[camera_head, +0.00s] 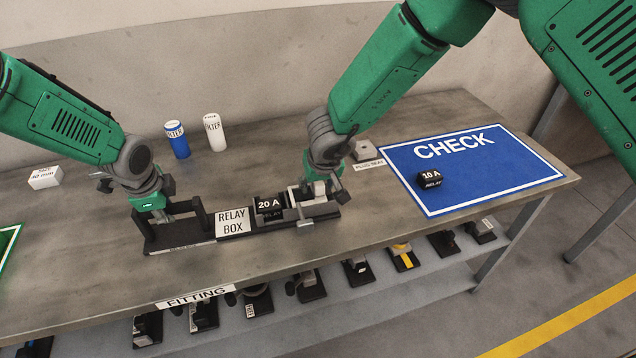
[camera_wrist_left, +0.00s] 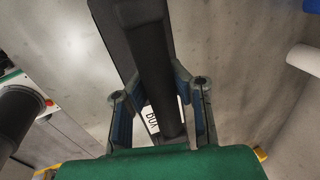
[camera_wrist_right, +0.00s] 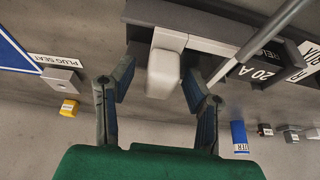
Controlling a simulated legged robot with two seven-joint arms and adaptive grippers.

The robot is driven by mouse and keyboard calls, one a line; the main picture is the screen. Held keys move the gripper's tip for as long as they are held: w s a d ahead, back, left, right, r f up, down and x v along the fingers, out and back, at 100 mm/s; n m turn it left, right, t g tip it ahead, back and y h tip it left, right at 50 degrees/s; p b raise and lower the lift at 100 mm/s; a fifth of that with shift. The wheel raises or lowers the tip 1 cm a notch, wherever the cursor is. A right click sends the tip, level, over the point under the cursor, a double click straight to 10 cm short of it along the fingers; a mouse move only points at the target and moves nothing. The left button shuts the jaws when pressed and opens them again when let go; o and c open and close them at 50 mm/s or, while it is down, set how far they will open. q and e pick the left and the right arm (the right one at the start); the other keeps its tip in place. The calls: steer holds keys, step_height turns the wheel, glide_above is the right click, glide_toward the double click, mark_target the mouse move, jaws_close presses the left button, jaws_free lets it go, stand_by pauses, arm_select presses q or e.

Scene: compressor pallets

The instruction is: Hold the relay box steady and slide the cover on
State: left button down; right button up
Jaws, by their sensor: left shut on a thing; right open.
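The relay box (camera_head: 233,222) is a long dark fixture with a white label near the table's front edge. A black 20 A relay (camera_head: 268,206) sits in it, right of the label; it also shows in the right wrist view (camera_wrist_right: 262,70). My left gripper (camera_head: 163,210) is shut on the black bar at the box's left end; the bar (camera_wrist_left: 155,65) runs between its fingers in the left wrist view. My right gripper (camera_head: 325,188) is open at the right end. A pale block (camera_wrist_right: 165,68), possibly the cover's grip, lies between its fingers, beside a metal rail.
A blue CHECK mat (camera_head: 500,170) at the right carries a 10 A relay (camera_head: 431,178). A plug seat (camera_head: 365,151) stands behind my right gripper. A blue filter (camera_head: 177,141) and a white filter (camera_head: 214,133) stand at the back. A white carton (camera_head: 45,178) lies far left.

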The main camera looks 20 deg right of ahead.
jaws_close()
steer(key=a, duration=0.9)
steer(key=shift+w, duration=0.2)
steer(key=shift+a, duration=0.1)
jaws_free()
steer(key=shift+r, duration=0.1)
steer(key=v, duration=1.1)
steer(key=shift+s+r, duration=0.15)
steer(key=shift+r, duration=0.25)
